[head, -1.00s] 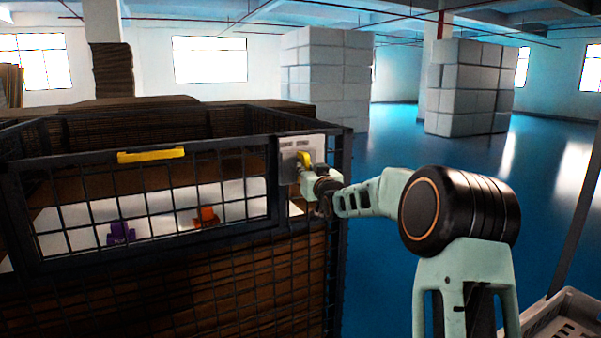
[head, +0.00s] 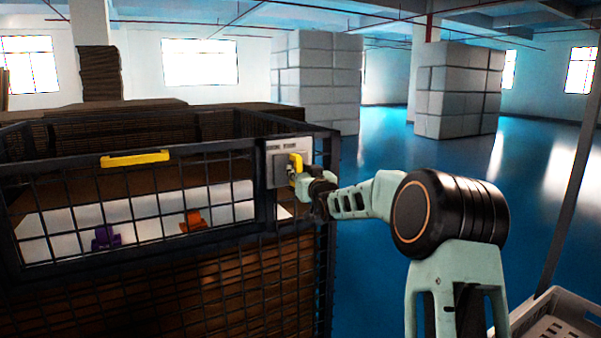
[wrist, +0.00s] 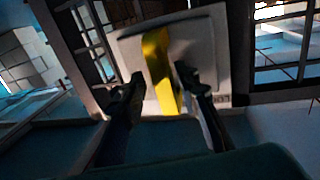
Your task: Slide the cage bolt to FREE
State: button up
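The yellow cage bolt handle (head: 296,164) stands out from a pale plate (head: 275,172) at the upper right corner of the dark mesh cage (head: 262,210). Small lettering runs along the plate's top; it is too blurred to read. My gripper (head: 306,186) is at the bolt from its right and front. In the wrist view the yellow bolt (wrist: 161,66) lies between the two spread fingers of my gripper (wrist: 160,82), closer to the right finger. A gap shows at the left finger. Contact on the right cannot be told.
Purple (head: 105,238) and orange (head: 193,221) objects sit behind the mesh. A pale crate (head: 560,318) stands at lower right. Blue floor (head: 380,155) is open beyond the cage, with white block stacks (head: 458,90).

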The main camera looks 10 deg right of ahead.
jog(key=shift+s, duration=0.15)
jog(key=s+d, duration=0.1)
jog(key=s, duration=1)
jog(key=shift+s+d, duration=0.25)
jog(key=shift+s, duration=0.1)
jog(key=shift+r, duration=0.1)
